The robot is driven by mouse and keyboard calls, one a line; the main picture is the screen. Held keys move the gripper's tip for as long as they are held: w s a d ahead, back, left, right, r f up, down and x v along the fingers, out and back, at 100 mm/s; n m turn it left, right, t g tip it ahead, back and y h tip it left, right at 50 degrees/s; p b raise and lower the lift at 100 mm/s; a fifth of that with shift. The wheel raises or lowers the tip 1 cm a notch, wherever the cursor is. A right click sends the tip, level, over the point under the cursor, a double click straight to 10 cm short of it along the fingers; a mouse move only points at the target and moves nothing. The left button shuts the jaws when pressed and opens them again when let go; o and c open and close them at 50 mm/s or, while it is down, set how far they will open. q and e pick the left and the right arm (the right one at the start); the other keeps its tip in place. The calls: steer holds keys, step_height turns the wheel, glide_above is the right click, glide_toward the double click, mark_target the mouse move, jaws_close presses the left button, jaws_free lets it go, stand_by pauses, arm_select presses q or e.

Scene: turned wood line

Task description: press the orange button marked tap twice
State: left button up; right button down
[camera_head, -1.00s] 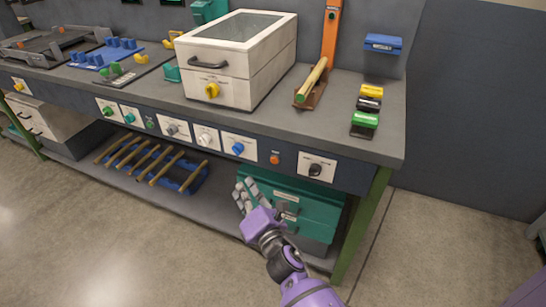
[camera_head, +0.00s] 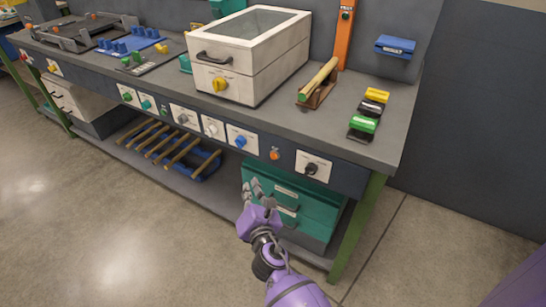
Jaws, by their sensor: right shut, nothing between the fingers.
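A small round orange button (camera_head: 274,154) sits on the dark front panel of the workbench, between the plate with a blue knob and the plate with a black knob. Its marking is too small to read. My right gripper (camera_head: 257,188) is shut and empty. It is in front of the teal drawer unit, below and slightly left of the orange button in the picture, and apart from it. My left gripper is not in view.
The front panel (camera_head: 342,178) carries a blue knob (camera_head: 240,141) and a black knob (camera_head: 311,168) beside the button. A teal drawer unit (camera_head: 318,212) stands on the lower shelf behind my gripper. The floor (camera_head: 150,235) in front is clear.

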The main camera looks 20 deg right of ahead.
mark_target(274, 156)
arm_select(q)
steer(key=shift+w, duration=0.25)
arm_select(e)
steer(key=shift+a, duration=0.1)
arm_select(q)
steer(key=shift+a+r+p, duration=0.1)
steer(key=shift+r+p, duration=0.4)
arm_select(e)
steer(key=w+d, duration=0.5)
steer(key=d, duration=0.2)
steer(key=shift+w, duration=0.25)
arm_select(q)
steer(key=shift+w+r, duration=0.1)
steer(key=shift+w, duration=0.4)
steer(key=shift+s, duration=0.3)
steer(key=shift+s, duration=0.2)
arm_select(e)
steer(key=shift+d, duration=0.1)
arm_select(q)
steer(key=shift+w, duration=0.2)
arm_select(e)
steer(key=shift+w+d, duration=0.25)
